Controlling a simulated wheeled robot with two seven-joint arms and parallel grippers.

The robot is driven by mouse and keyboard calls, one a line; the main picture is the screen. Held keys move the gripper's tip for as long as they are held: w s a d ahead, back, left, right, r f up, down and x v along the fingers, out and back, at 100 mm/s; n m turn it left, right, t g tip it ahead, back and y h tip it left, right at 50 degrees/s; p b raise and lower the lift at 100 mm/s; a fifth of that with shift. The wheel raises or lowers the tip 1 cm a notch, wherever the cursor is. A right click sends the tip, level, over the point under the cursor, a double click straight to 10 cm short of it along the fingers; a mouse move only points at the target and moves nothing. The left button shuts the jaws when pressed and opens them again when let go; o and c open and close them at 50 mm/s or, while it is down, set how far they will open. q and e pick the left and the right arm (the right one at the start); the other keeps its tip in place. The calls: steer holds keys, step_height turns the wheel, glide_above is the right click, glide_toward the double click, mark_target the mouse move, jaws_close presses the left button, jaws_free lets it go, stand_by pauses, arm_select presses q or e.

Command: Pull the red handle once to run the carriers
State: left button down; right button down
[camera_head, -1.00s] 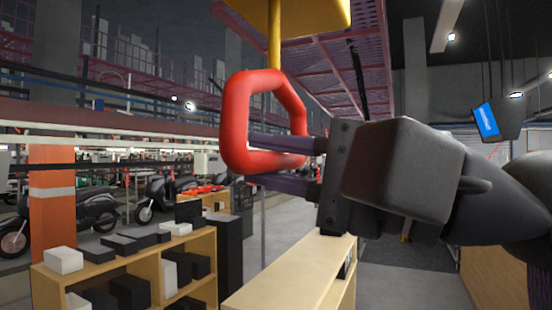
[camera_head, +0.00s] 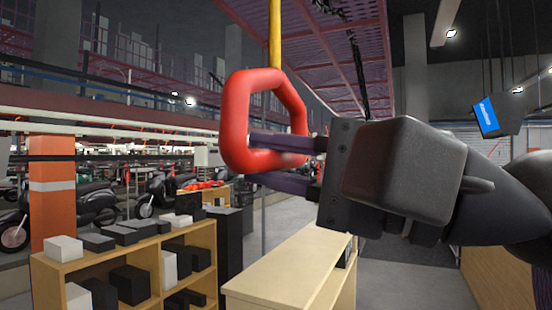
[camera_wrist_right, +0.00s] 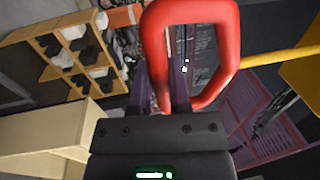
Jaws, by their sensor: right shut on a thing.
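The red handle (camera_head: 236,112) is a thick loop hanging on a yellow rod (camera_head: 275,40). It shows left of centre in the head view and large at the top of the right wrist view (camera_wrist_right: 226,45). My right gripper (camera_head: 262,160) comes from the right and is shut on the handle's lower part. One finger passes through the loop and the other is below it. In the wrist view the fingers partly cover the handle. My left gripper is not in view.
A wooden shelf (camera_head: 150,262) with black and white boxes stands low at left. A pale wooden counter (camera_head: 285,268) is below the handle. A yellow housing (camera_wrist_right: 300,75) shows at right in the wrist view. Motorcycles (camera_head: 95,205) stand behind at left.

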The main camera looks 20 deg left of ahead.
mark_target(283, 83)
step_height(283, 83, up, 6)
steer(key=p, duration=0.5)
steer(key=c, duration=0.6)
jaws_free()
steer(key=shift+o, duration=0.2)
steer(key=shift+d+f, duration=0.1)
steer(key=d+f+b, duration=0.1)
steer(key=d+b, duration=0.2)
steer(key=d, duration=0.5)
steer(key=shift+s+d+f, duration=0.15)
steer(key=shift+d, duration=0.25)
